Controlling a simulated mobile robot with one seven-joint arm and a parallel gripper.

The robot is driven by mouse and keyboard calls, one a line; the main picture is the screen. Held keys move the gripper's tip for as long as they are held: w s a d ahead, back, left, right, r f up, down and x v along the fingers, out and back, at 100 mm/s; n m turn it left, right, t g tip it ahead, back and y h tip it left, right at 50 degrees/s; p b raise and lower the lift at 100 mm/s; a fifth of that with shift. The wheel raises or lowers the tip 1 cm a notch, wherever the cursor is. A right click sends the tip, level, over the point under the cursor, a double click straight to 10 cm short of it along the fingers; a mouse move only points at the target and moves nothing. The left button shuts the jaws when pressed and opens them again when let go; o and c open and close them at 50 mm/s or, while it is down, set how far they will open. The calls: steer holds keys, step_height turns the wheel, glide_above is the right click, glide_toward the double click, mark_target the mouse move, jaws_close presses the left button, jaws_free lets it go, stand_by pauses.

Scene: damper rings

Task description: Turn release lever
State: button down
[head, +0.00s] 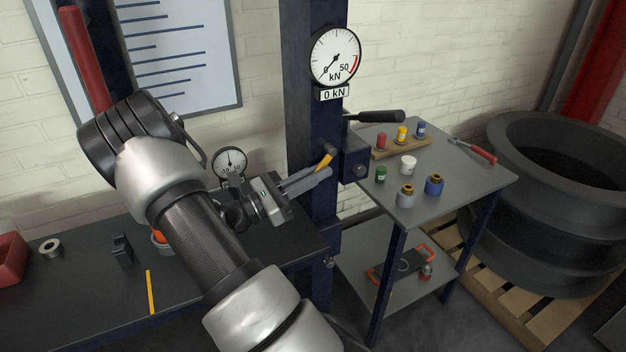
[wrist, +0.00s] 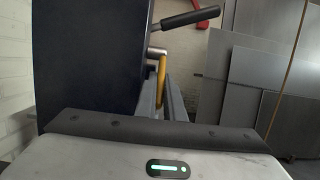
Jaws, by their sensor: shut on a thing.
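The fingers hide part of the lever. The round gauge (head: 335,57) above reads near 0, and the plate below it shows 0 kN.
A black-handled bar (head: 378,117) sticks out right above the block. A grey cart (head: 455,175) with small coloured weights and jars stands to the right. Large black rings (head: 540,230) sit on a pallet. The dark bench (head: 200,290) lies under my arm, with a small dial gauge (head: 230,162).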

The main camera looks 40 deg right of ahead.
steer(key=shift+s+d+f+g+h+b, duration=0.1)
steer(key=shift+d+f+g+h+b, duration=0.4)
steer(key=shift+h, duration=0.4)
steer(key=shift+d+h, duration=0.1)
steer(key=shift+h, duration=0.2)
steer(key=c, duration=2.2)
jaws_free()
steer(key=shift+o, duration=0.2)
steer(key=shift+r, duration=0.15)
